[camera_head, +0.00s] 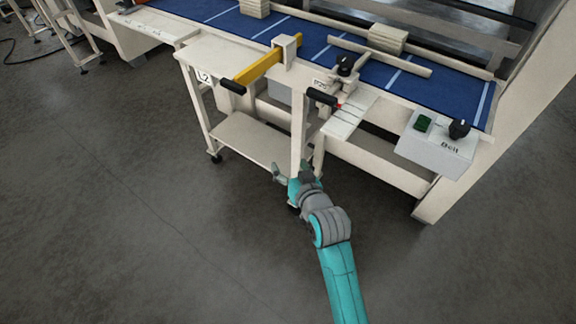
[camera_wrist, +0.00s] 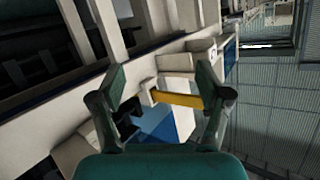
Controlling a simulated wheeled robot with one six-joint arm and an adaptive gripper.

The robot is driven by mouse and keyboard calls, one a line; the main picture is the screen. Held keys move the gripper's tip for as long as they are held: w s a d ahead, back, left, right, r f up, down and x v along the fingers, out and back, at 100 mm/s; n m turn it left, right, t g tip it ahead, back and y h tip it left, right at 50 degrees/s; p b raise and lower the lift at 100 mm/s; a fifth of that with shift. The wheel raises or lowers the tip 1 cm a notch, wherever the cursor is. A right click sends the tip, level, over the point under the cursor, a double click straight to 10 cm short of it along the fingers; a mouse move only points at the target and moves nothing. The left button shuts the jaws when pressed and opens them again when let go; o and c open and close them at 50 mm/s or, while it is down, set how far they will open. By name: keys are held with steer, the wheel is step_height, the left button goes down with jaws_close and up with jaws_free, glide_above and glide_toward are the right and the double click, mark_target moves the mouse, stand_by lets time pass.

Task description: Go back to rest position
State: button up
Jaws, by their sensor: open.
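My gripper (camera_head: 281,172) is at the end of my teal and grey arm, in front of the cart marked L2 (camera_head: 233,143). In the wrist view my gripper (camera_wrist: 170,84) has its two green-grey fingers spread wide, with nothing between their tips. Beyond the fingers the wrist view shows a yellow bar (camera_wrist: 180,100) and a patch of blue belt (camera_wrist: 158,125). The gripper hides part of the cart's front leg in the head view.
A blue conveyor belt (camera_head: 315,46) runs across the back, with stacks (camera_head: 387,38) on it. A control box labelled Belt (camera_head: 438,143) and black handles (camera_head: 322,97) stick out toward me. The grey floor (camera_head: 130,220) at left is open.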

steer(key=shift+f, duration=0.1)
stand_by(0.3)
steer(key=s+d+f+m+h, duration=0.1)
steer(key=s+d+f, duration=0.2)
steer(key=s+d, duration=0.35)
steer(key=s+d+f+h, duration=0.1)
steer(key=s+d+f, duration=0.2)
steer(key=s, duration=0.6)
steer(key=s+d+f+m+h, duration=0.1)
steer(key=s+d+f, duration=0.25)
steer(key=s, duration=0.45)
steer(key=s+d+r+h, duration=0.1)
steer(key=s+d+r, duration=0.2)
steer(key=s, duration=0.8)
steer(key=s+d+r+t+h, duration=0.1)
steer(key=s+d+r, duration=0.2)
steer(key=s+r, duration=0.3)
steer(key=shift+s+d+r+h, duration=0.15)
steer(key=shift+s+r+h, duration=0.25)
steer(key=shift+s, duration=2.5)
